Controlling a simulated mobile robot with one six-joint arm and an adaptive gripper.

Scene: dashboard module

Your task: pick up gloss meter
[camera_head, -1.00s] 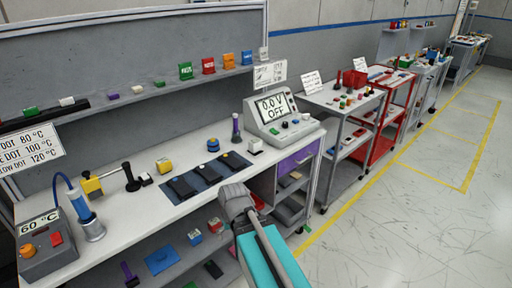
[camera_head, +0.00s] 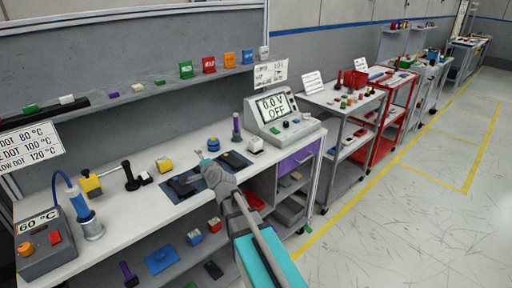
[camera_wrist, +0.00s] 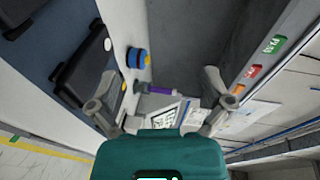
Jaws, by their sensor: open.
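No item carries a readable gloss meter label, so I cannot tell which one it is. Candidates on the white bench are dark flat devices on a blue-grey mat, one showing at the mat's right (camera_head: 235,160), a blue round item (camera_head: 213,144), and a yellow box (camera_head: 164,164). My gripper (camera_head: 192,180) is over the mat and partly covers its devices. In the wrist view my gripper (camera_wrist: 158,112) is open and empty, its fingers spread. The blue item (camera_wrist: 138,57) and a dark device (camera_wrist: 84,65) show beyond and left of the fingers.
A purple-handled tool (camera_head: 236,130) and a grey meter with a display (camera_head: 284,115) stand at the bench's right. A heater unit with a blue tool (camera_head: 84,207) is at left. The upper shelf (camera_head: 140,94) runs behind. Clear floor lies right.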

